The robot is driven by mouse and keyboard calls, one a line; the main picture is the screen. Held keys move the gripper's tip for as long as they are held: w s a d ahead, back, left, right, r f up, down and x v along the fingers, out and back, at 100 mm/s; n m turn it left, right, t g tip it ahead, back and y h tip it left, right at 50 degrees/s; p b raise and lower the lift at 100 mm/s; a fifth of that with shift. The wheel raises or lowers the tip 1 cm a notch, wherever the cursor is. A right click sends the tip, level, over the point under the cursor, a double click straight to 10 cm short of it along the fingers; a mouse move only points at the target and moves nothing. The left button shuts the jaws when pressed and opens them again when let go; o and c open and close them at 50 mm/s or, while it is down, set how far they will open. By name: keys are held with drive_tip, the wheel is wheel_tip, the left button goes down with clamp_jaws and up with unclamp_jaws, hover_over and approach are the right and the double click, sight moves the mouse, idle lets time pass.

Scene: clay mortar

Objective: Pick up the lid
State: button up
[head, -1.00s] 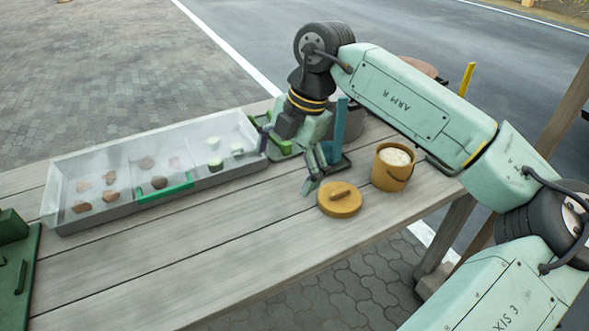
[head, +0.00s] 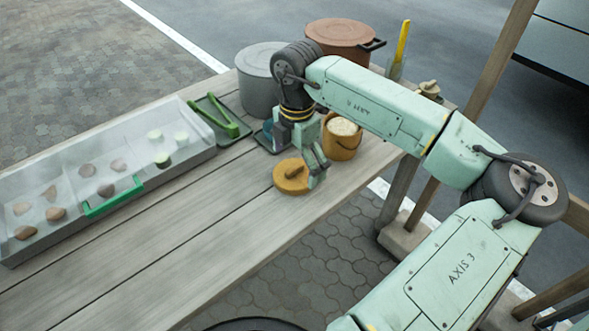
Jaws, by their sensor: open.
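The round orange lid (head: 286,183) lies flat on the wooden table near its front edge, with a short brown bar handle (head: 294,172) on top. My gripper (head: 304,165) is open, pointing down, close above the lid's right and back part. One finger shows at the right of the handle; the other is mostly hidden by my wrist. I cannot tell whether a finger touches the lid. The orange pot (head: 352,144) with pale contents stands open just behind and right of my gripper.
A clear-walled tray (head: 178,165) with several brown and green pieces fills the table's left. Green tongs (head: 222,123) lie on a dark tray behind. A grey pot (head: 256,97) and a brown pot (head: 335,33) stand at the back. The front boards are clear.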

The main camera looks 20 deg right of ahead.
drive_tip(key=shift+f, duration=0.8)
drive_tip(key=shift+c, duration=0.2)
drive_tip(key=c, duration=0.8)
drive_tip(key=shift+r, duration=0.15)
